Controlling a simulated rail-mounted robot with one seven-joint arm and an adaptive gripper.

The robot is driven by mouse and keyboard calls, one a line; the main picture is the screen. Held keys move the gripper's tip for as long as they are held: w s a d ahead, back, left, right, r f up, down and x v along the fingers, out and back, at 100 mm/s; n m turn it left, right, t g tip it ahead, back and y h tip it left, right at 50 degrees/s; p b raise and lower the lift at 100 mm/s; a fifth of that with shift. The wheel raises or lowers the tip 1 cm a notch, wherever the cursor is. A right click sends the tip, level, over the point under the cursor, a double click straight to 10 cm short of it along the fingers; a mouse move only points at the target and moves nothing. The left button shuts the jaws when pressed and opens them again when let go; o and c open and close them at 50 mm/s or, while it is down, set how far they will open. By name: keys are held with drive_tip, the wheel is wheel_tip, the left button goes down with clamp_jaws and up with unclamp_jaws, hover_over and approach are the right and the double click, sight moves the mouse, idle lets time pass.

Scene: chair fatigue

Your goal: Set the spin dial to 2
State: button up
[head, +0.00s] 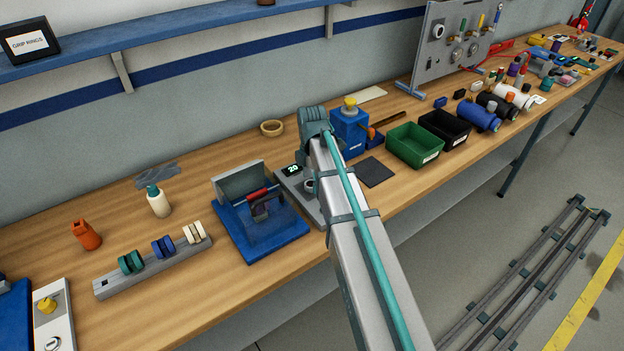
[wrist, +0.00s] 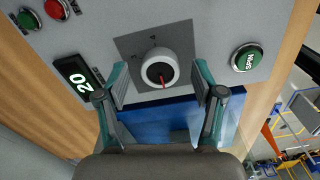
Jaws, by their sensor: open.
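My gripper (wrist: 160,78) is open, with one finger on each side of the dial and visible gaps between. Whether the fingertips reach down to the dial's height is hard to tell. A black display (wrist: 76,82) reads 20; it also shows in the head view (head: 291,169). My arm hides the gripper in the head view.
On the same grey panel are a green SPIN button (wrist: 247,58), a red button (wrist: 57,9) and a green button (wrist: 28,19). A blue fixture (head: 258,228) stands left of the panel; a dark mat (head: 376,172) and a green bin (head: 412,146) lie right.

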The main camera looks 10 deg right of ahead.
drive_tip(key=shift+f, duration=0.5)
drive_tip(key=c, duration=1.1)
drive_tip(key=shift+c, duration=0.2)
drive_tip(key=shift+m, duration=0.3)
drive_tip(key=m, duration=0.6)
drive_tip(key=shift+s, duration=0.1)
drive_tip(key=m, duration=0.5)
drive_tip(key=shift+m, duration=0.3)
